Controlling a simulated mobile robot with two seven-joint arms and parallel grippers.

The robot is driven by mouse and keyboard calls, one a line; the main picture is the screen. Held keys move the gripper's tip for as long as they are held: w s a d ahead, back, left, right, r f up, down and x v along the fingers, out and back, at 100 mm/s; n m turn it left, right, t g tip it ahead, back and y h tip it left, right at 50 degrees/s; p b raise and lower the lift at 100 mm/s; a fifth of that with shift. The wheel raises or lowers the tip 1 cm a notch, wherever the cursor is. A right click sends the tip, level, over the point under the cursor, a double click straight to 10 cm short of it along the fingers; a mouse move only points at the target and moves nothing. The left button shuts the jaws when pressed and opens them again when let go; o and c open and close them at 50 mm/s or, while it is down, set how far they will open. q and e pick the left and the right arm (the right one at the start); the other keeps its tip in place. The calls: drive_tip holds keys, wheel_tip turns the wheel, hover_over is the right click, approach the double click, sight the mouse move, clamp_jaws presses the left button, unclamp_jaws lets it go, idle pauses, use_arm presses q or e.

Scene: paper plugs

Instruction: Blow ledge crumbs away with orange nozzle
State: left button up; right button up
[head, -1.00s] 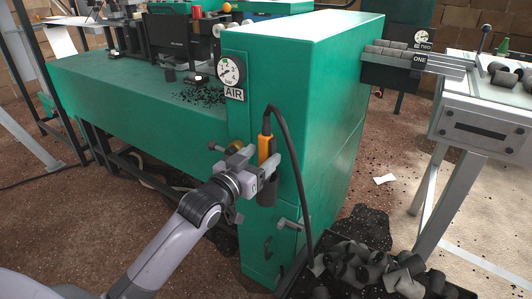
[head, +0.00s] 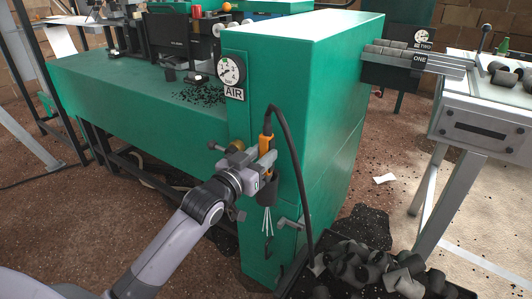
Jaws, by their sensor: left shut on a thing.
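The orange nozzle (head: 266,146) is upright at the front of the green machine, with a black hose rising from its top. Its lower end is at a dark cup-like holder (head: 267,190); I cannot tell whether it still sits inside. My left gripper (head: 267,163) is shut around the nozzle's body. Thin pale streaks (head: 266,221) fan downward below the holder. Black crumbs (head: 198,96) are scattered on the green ledge (head: 140,104), up and left of the gripper. My right gripper is not in view.
The black hose (head: 292,165) loops down the machine front. An AIR gauge (head: 231,71) is above the nozzle. A tray of dark plugs (head: 372,270) lies on the floor at lower right. Black fixtures (head: 182,40) stand behind the crumbs.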

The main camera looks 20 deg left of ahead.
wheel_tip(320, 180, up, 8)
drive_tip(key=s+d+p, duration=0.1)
drive_tip(key=p, duration=1)
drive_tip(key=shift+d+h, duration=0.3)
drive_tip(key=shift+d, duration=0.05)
